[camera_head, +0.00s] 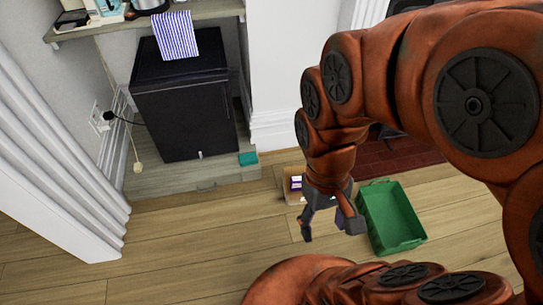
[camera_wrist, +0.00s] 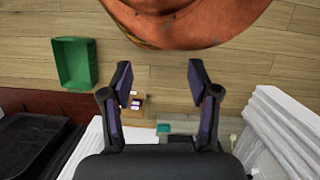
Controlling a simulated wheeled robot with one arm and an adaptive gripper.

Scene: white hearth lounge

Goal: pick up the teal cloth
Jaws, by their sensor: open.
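The teal cloth (camera_head: 248,158) is a small folded-looking patch lying on the pale raised floor strip, by the front right corner of the black cabinet. It also shows in the wrist view (camera_wrist: 163,128), small and far off, between the bases of the fingers. My gripper (camera_head: 331,228) is open and empty, to the right of the cloth and nearer the camera in the head view. Its two fingers are spread wide in the wrist view (camera_wrist: 160,78), with bare wood floor between their tips. The gripper is well apart from the cloth.
A green bin (camera_head: 405,241) stands right of my gripper. A small brown box (camera_head: 292,200) with purple and white items sits between cloth and gripper. Open wood floor lies in front.

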